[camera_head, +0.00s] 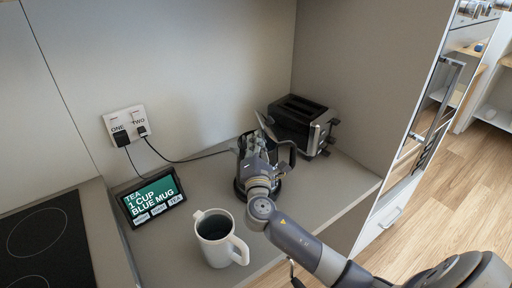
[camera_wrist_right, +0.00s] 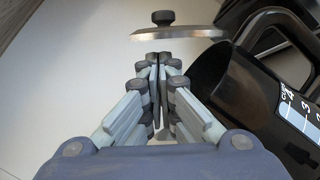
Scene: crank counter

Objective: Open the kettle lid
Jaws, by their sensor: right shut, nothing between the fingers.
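The black kettle (camera_head: 273,156) stands on the counter, partly hidden behind my right gripper, with its handle to the right. In the right wrist view the kettle (camera_wrist_right: 250,90) shows a dark open mouth and a level scale on its side. The kettle lid (camera_wrist_right: 176,34), a silver disc with a black knob, is seen nearly edge-on, raised away from the mouth. My right gripper (camera_wrist_right: 158,62) is shut and empty, its fingertips just short of the lid in that view; whether they touch it I cannot tell. It also shows in the head view (camera_head: 254,143). My left gripper is out of view.
A black toaster (camera_head: 304,122) stands behind the kettle to the right. A pale mug (camera_head: 217,238) stands in front. A tablet (camera_head: 153,198) reading "TEA 1 CUP BLUE MUG" and a wall socket (camera_head: 126,124) are at left. A black hob (camera_head: 40,240) is at far left.

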